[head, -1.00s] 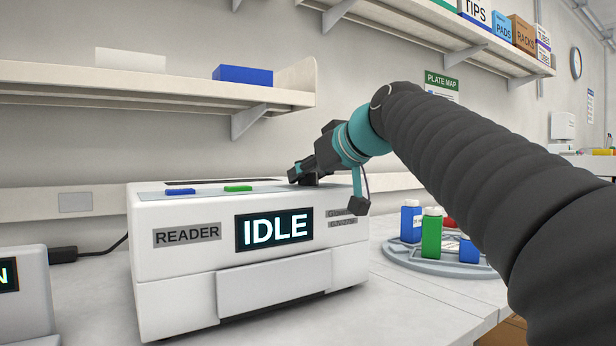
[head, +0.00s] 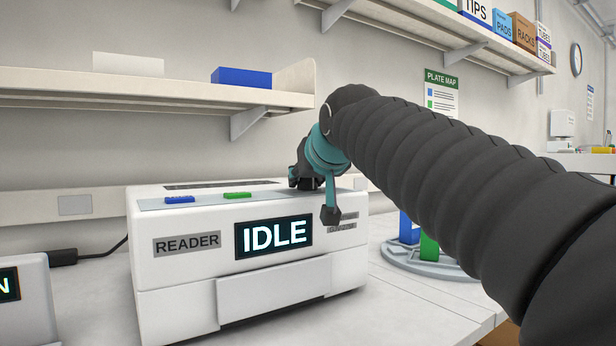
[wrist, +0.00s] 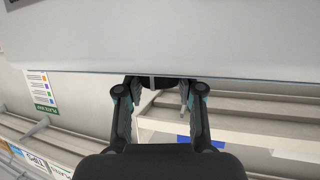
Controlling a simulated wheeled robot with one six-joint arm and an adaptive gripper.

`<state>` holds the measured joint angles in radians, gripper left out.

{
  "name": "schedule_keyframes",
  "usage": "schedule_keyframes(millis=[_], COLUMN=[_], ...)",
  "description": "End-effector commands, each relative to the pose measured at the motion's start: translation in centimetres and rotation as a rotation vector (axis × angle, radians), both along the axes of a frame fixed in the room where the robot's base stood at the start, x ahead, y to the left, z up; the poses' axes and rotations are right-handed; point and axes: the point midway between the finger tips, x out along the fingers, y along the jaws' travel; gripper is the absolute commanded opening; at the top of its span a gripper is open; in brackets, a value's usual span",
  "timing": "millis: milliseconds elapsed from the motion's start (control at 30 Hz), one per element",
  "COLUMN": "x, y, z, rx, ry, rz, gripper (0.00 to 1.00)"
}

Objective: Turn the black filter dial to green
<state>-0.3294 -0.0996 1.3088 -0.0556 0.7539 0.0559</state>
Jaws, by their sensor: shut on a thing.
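The white reader (head: 175,275) stands on the bench with a lit screen (head: 273,235) that says IDLE. My gripper (head: 302,183) points down at the right end of its top panel and is shut on the black filter dial. In the head view the dial is mostly hidden by my gripper and cannot be told apart from its dark fingers. In the wrist view my gripper (wrist: 160,88) has a dark piece, the dial (wrist: 161,82), between its fingertips. I cannot read the dial's pointer or colour marks.
A blue button (head: 180,199) and a green button (head: 237,195) lie on the reader's top, left of my gripper. A round rack (head: 425,262) with blue and green bottles is at right, partly behind my arm. A shelf (head: 130,90) hangs above.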

Motion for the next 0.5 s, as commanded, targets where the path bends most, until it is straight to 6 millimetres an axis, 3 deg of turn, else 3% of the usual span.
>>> schedule_keyframes(millis=[267,300,400,500], x=[-0.01,-0.01,-0.01,0.00], y=[0.04,0.04,0.04,0.03], z=[-0.15,-0.16,-0.15,-0.12], rx=[0.000,0.000,0.000,0.000], ry=[0.004,0.004,0.004,0.003], rz=[0.001,0.001,0.001,0.001], gripper=[0.02,0.39,0.63,0.63])
